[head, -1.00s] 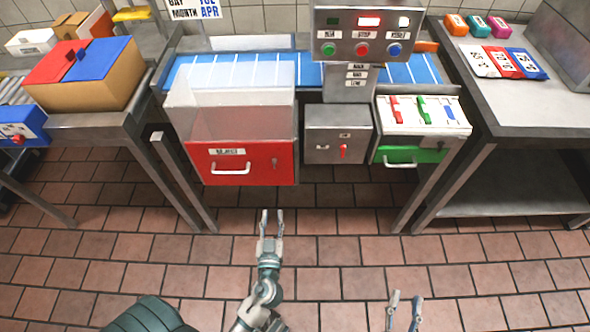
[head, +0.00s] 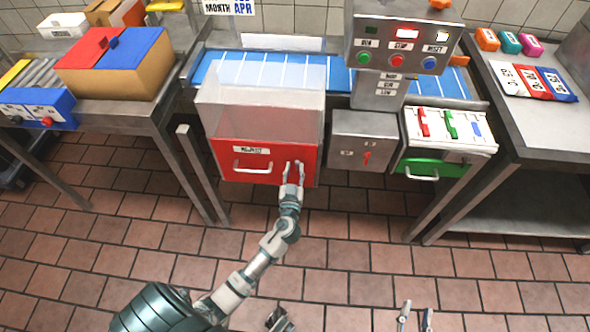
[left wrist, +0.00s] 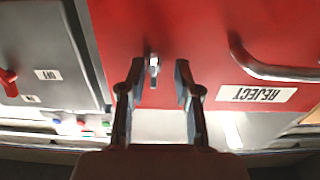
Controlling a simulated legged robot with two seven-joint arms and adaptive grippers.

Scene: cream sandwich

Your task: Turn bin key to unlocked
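The red reject bin (head: 232,163) has a clear upper part, a silver handle and a "REJECT" label. In the left wrist view its red front (left wrist: 200,35) appears upside down. A small metal key (left wrist: 153,66) sticks out of that front. My left gripper (head: 294,165) is open in front of the bin's right side and hides the key in the head view. In the left wrist view the two fingers (left wrist: 157,80) stand either side of the key, with a gap on both sides. My right gripper (head: 414,318) is open and empty low in the head view.
A grey box (head: 364,140) with a red switch stands right of the bin. Further right is a green-fronted bin (head: 433,167). A control panel (head: 404,50) rises above the blue conveyor (head: 211,66). Steel tables stand on both sides. The tiled floor in front is open.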

